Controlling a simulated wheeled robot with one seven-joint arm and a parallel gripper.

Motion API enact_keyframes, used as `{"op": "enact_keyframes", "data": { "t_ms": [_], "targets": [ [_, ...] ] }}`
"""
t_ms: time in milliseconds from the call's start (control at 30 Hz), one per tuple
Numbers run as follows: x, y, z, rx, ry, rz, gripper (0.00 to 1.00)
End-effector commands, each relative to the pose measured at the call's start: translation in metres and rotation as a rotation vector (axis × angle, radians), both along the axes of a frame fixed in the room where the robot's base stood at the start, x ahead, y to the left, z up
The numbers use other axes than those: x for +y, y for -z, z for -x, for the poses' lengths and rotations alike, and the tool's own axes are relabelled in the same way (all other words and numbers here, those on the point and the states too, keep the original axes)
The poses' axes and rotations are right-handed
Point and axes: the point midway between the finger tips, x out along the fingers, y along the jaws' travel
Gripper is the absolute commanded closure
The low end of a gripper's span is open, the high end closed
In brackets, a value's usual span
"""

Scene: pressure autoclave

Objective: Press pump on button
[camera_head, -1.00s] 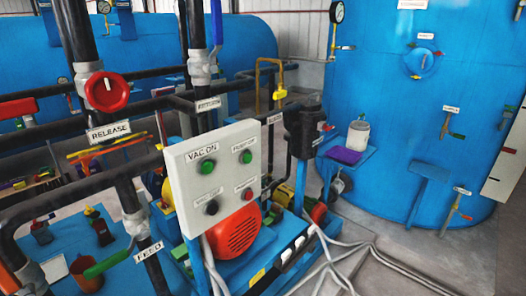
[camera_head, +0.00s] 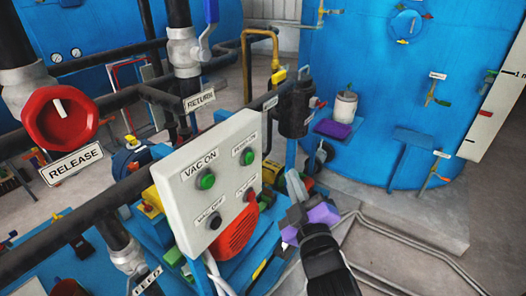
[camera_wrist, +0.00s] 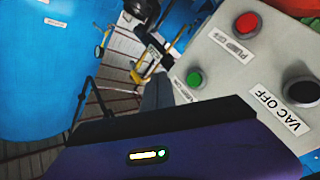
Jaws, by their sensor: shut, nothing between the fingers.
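The pale control panel (camera_head: 190,165) stands tilted at the centre of the head view with two green buttons on top, a black and a red one below. The green pump on button (camera_head: 247,157) is at its upper right; it also shows in the wrist view (camera_wrist: 194,79), beside the red pump off button (camera_wrist: 247,24). My gripper (camera_head: 293,182) is shut and empty, to the right of the panel and apart from it. In the wrist view the grey fingers (camera_wrist: 158,93) are left of the green button; my purple wrist housing hides part of the panel.
The red release valve knob (camera_head: 61,118) and black pipes stand at the left. A black pump housing (camera_head: 294,108) is behind the panel, near my gripper. A big blue tank (camera_head: 380,100) fills the back right.

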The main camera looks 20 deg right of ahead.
Motion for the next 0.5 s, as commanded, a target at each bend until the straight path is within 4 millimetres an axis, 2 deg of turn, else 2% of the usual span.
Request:
{"op": "enact_keyframes", "data": {
  "t_ms": [100, 500],
  "targets": [
    [-0.0039, 0.0055, 0.0004, 0.028, 0.017, 0.031, 1.0],
    [-0.002, 0.0056, -0.0011, 0.026, 0.015, 0.033, 1.0]
  ]
}}
